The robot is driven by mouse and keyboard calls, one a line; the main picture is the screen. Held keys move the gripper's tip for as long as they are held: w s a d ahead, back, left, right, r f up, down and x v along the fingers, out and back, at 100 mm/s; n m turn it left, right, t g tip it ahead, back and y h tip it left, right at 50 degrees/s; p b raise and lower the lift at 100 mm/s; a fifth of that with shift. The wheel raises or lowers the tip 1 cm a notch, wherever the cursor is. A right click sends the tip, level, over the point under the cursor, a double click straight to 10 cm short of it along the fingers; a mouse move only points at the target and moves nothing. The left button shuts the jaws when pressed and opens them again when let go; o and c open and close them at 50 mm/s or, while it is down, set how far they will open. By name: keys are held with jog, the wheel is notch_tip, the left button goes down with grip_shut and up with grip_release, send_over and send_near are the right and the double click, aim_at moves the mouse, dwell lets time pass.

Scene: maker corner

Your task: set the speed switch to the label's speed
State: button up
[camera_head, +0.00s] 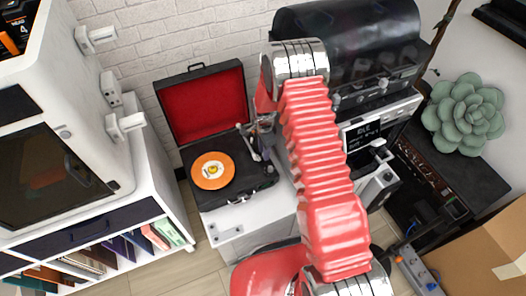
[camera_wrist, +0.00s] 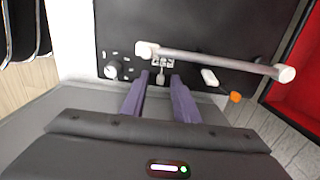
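The record player (camera_head: 237,194) stands on a white cabinet with its red-lined lid (camera_head: 205,105) open. An orange record (camera_head: 211,171) lies on it, with a pale label (camera_head: 212,170) whose print is too small to read. In the wrist view, a small metal switch with a pale lever (camera_wrist: 161,80) sits on the black deck. My gripper (camera_wrist: 161,76) is open, its two purple fingers apart on either side of the lever. I cannot tell whether they touch it. Its speed marks are not readable. In the head view my arm partly covers the player's right side.
The tonearm (camera_wrist: 215,60) lies just beyond the fingertips, with a white rest piece (camera_wrist: 209,77) near it. A round knob (camera_wrist: 113,70) is left of the switch. A black machine (camera_head: 350,45) stands right of the player, and a green succulent (camera_head: 464,114) sits farther right.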

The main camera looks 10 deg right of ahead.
notch_tip(320, 180, up, 14)
jog(key=shift+f, duration=0.15)
dwell(0.8)
dwell(0.5)
jog(key=s+n+g, duration=0.1)
jog(key=s+n, duration=0.5)
jog(key=s+r+n+t, duration=0.3)
jog(key=s+r+n, duration=0.2)
jog(key=s+r, duration=0.7)
jog(key=s+r+n+t, duration=0.3)
jog(key=s+r, duration=1)
jog(key=r, duration=0.8)
jog(key=shift+s+a+n+t, duration=0.2)
jog(key=shift+a+n+t, duration=0.1)
jog(key=shift+n, duration=0.6)
